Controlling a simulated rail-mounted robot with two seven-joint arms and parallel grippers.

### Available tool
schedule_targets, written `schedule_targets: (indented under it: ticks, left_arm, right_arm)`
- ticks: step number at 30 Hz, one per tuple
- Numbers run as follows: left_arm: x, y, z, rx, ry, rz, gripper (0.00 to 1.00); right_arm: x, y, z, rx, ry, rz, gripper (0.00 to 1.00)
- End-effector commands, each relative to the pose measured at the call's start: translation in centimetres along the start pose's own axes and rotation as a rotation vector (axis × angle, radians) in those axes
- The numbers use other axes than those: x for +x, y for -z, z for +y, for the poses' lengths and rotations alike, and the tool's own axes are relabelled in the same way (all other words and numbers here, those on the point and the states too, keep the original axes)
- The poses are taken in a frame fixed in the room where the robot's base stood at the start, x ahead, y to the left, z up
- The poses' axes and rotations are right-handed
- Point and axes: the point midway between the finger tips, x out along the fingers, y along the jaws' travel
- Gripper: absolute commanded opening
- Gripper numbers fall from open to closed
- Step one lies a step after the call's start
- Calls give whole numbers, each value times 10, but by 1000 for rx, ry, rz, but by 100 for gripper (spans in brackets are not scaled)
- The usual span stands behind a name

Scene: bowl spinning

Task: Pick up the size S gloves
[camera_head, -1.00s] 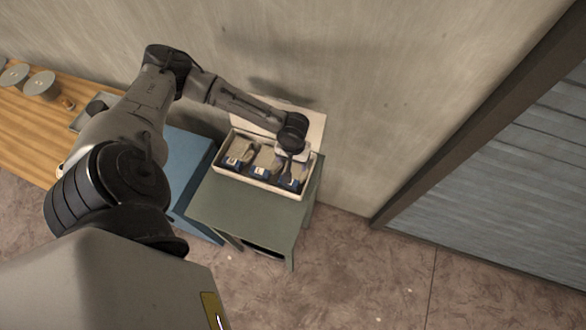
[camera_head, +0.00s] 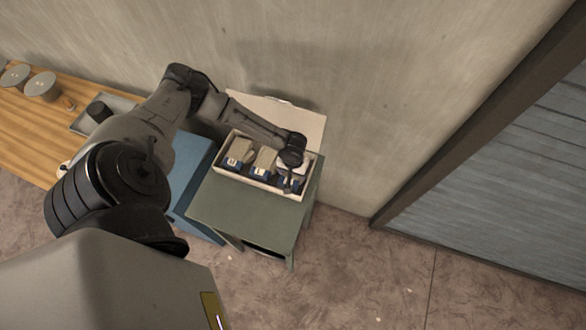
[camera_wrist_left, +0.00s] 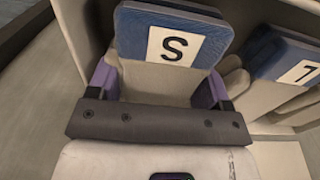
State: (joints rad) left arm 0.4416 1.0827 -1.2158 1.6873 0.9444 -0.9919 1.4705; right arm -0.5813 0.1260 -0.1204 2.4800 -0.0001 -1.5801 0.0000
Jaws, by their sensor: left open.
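The size S gloves (camera_wrist_left: 172,72) show in the left wrist view as a grey bundle with a blue card marked with a black S. They sit in a corner compartment of the open box (camera_head: 244,180), at its right end in the head view. My left gripper (camera_head: 289,184) is down at that end. In the left wrist view, the purple-padded fingers of the left gripper (camera_wrist_left: 160,88) are open, one on each side of the bundle. I cannot tell whether they touch it. My right gripper is not in view.
A second glove bundle (camera_wrist_left: 290,68) with a similar card lies beside the S gloves. Two bundles (camera_head: 262,163) show left of my gripper. The box stands on a green table (camera_head: 235,209) by the wall, its lid (camera_head: 300,121) raised behind. A blue cabinet (camera_head: 190,172) adjoins.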

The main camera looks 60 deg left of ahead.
Motion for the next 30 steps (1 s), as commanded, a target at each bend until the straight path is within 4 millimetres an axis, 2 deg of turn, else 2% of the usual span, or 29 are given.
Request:
schedule_targets:
  ticks: [5,17,26,30]
  left_arm:
    - [0,0,0,0,0,0,72]
    - [0,0,0,-1,1,0,35]
    - [-2,0,0,-1,0,0,35]
    - [-12,1,0,-1,0,1,35]
  right_arm:
    - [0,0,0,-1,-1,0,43]
    - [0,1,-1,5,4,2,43]
    - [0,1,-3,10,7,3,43]
    - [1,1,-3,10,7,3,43]
